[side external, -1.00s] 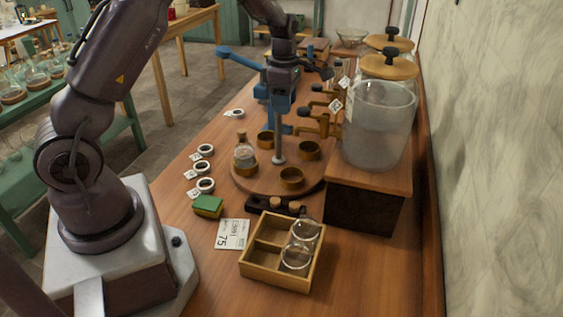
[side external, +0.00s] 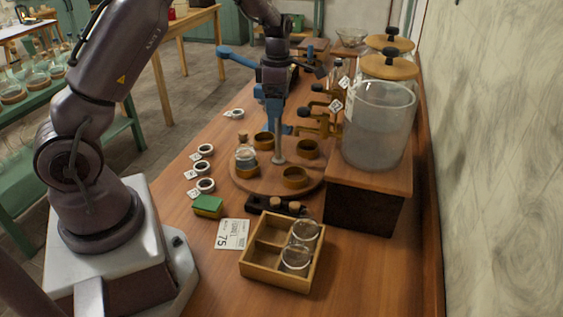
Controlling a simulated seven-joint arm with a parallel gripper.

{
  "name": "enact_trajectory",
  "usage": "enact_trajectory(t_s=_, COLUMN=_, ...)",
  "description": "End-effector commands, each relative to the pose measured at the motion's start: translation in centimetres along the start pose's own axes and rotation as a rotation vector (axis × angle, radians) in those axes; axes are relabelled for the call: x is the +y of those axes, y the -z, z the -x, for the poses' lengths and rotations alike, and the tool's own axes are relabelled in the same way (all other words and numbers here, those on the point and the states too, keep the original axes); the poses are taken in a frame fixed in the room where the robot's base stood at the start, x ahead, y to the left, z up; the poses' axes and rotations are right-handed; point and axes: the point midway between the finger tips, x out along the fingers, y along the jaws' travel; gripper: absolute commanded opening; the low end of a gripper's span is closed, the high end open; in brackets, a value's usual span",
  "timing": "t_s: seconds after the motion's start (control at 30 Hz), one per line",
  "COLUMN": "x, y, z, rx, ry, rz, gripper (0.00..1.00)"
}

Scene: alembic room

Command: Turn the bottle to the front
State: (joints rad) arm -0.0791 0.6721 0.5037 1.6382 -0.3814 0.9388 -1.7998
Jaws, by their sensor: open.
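My gripper (side external: 273,100) is above the turntable, near the top of this post, and is open. Its fingertips merge with blue parts behind; contact with the post cannot be told.
Large lidded glass jars with brass taps stand on a wooden block (side external: 365,205) at the right. A wooden crate (side external: 250,265) with round glassware is in front. A card (side external: 233,234), a green sponge (side external: 208,204) and tagged rings (side external: 203,168) lie at the left. A blue lever (side external: 235,58) is behind.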

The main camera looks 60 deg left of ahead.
Motion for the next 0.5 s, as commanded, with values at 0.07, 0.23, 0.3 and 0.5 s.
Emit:
enact_trajectory(t_s=0.07, x=0.4, y=-0.3, z=0.9, rx=-0.009, ry=-0.019, rz=-0.005, gripper=0.86)
enact_trajectory(t_s=0.23, x=0.5, y=-0.2, z=2.7, rx=-0.009, ry=-0.022, rz=-0.004, gripper=0.87)
enact_trajectory(t_s=0.3, x=0.5, y=-0.1, z=3.4, rx=-0.009, ry=-0.024, rz=-0.003, gripper=0.87)
enact_trajectory(t_s=0.5, x=0.5, y=0.0, z=5.4, rx=-0.009, ry=-0.024, rz=0.001, gripper=0.92)
